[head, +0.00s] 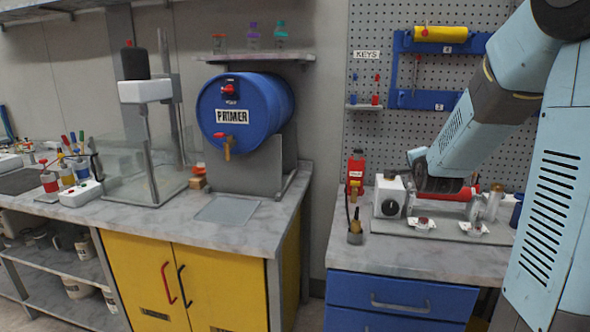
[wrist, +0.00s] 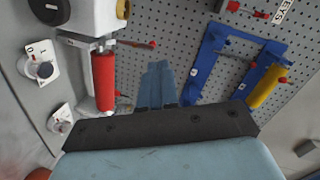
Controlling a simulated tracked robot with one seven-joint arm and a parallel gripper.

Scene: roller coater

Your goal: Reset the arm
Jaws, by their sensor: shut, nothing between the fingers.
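My arm comes in from the right in the head view and reaches over the right-hand bench, with its dark wrist end in front of the roller coater (head: 391,197). The fingers are not clearly seen there. In the wrist view my gripper (wrist: 157,68) shows its blue fingers close together, shut and empty, pointing toward the pegboard wall. The coater's red roller (wrist: 104,80) stands to the left of the fingers in that view; I cannot tell the distance. In the head view the red roller (head: 447,196) is partly hidden by my wrist.
A blue rack (head: 400,62) with a yellow roller (head: 440,34) hangs on the pegboard. Dial switches (wrist: 40,68) sit by the coater. A red bottle (head: 356,172) stands to its left. A blue primer drum (head: 243,104) stands on the left bench. A floor gap separates the benches.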

